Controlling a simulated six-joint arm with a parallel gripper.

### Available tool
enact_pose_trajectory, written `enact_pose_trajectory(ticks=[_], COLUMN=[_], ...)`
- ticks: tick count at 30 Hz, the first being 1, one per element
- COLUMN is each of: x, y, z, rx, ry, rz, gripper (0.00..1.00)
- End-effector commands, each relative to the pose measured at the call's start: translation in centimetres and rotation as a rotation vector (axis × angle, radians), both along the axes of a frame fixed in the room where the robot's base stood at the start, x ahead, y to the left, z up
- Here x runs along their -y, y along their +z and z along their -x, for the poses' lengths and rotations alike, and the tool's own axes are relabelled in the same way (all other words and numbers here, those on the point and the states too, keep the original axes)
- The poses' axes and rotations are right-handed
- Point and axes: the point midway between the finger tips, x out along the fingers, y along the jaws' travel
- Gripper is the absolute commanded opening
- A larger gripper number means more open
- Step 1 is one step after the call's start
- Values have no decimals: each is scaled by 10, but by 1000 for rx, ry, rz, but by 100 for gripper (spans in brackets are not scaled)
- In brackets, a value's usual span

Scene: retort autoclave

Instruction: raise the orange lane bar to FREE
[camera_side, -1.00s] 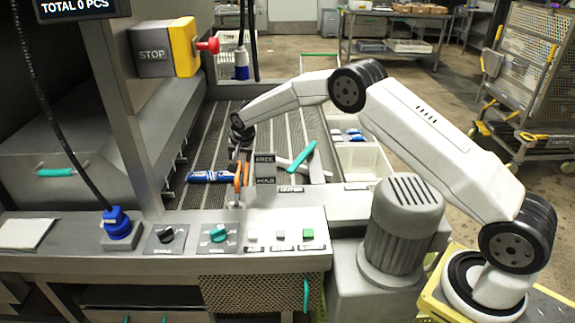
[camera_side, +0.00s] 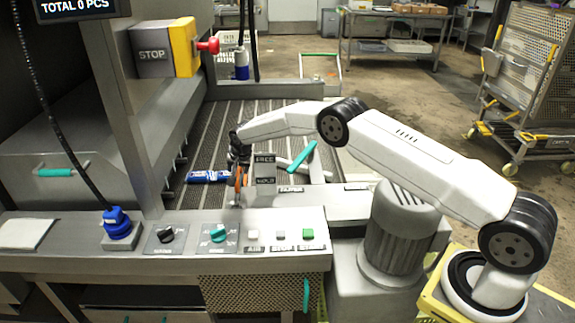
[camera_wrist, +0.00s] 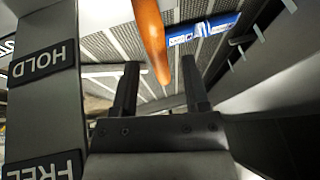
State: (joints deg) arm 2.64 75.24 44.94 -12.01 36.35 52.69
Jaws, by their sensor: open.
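The orange lane bar (camera_side: 238,182) stands beside the sign post, next to the HOLD label (camera_side: 265,181); the FREE label (camera_side: 265,160) is above it. In the wrist view the orange bar (camera_wrist: 150,35) comes down from the top edge, and its tapered end lies between my fingertips. My gripper (camera_wrist: 160,65) is open, with a finger on each side of that end and a gap visible. In the side view my gripper (camera_side: 238,160) is at the bar's upper part, and its fingers are small and partly hidden.
A blue-and-white packet (camera_side: 208,176) lies on the slatted belt (camera_side: 215,115) left of the bar. A teal-handled lever (camera_side: 302,156) is right of the sign. The control panel (camera_side: 272,235) with knobs and buttons is in front. The red stop button (camera_side: 208,46) is up behind.

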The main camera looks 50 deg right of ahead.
Motion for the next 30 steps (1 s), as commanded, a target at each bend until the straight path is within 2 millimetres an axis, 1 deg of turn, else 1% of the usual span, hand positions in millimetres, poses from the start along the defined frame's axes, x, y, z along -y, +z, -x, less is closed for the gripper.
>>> enact_pose_trajectory(ticks=[8, 9, 11, 12, 14, 15, 30], x=[0, 0, 0, 0, 0, 0, 0], y=[-1, -1, -1, -1, -1, -1, -1], z=[0, 0, 0, 0, 0, 0, 0], rx=[-1, 0, 0, 0, 0, 0, -1], ry=[0, 0, 0, 0, 0, 0, 0], rz=[1, 0, 0, 0, 0, 0, 1], gripper=[58, 55, 36, 23, 4, 0, 0])
